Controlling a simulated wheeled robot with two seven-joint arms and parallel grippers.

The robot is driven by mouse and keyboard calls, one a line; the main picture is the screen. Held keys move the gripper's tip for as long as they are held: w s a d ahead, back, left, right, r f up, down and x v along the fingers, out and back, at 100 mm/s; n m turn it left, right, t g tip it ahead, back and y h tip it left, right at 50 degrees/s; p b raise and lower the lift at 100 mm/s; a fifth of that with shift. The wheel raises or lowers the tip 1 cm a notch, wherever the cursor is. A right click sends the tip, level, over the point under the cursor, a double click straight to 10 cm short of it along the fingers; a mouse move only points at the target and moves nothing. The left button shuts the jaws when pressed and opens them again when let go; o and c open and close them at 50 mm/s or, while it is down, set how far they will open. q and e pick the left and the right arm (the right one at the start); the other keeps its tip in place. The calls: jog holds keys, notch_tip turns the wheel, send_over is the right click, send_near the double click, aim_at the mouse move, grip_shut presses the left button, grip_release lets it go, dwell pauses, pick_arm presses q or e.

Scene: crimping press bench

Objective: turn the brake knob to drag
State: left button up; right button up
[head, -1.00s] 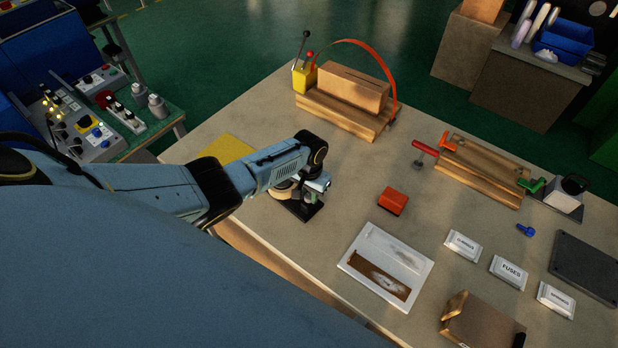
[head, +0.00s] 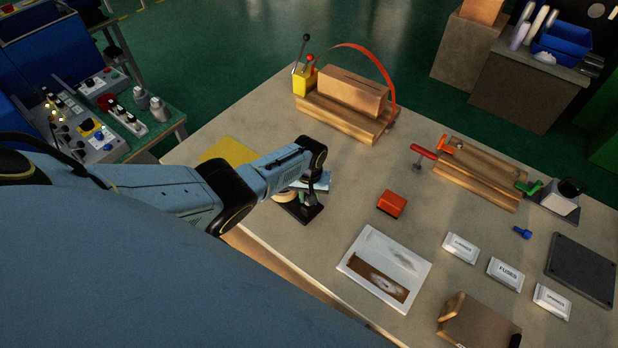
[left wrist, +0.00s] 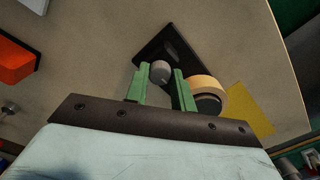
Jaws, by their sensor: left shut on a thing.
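The brake knob (left wrist: 160,73) is a small grey round cap seen between my left gripper's green fingers in the left wrist view. It sits over a black base plate (left wrist: 150,53), which also shows in the head view (head: 314,215). My left gripper (left wrist: 160,84) is shut on the knob and reaches down over the plate (head: 309,197). The tape-coloured round part (left wrist: 209,88) with a dark core lies beside the right finger. The knob is hidden in the head view, and its setting marks cannot be read. My right gripper is not in view.
A yellow sheet (head: 228,150) lies behind my left arm. A red block (head: 392,204) and a white tray (head: 362,242) are to the right. A wooden fixture with a red hoop (head: 345,110) stands farther back. Bare bench lies between them.

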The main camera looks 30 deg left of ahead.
pick_arm(q)
jog(key=shift+w, duration=0.1)
jog(key=o, duration=1)
notch_tip(320, 180, up, 6)
jog(key=p, duration=0.2)
jog(key=shift+f+p, duration=0.25)
jog(key=shift+p, duration=0.1)
notch_tip(320, 180, up, 8)
jog(key=shift+f, duration=0.1)
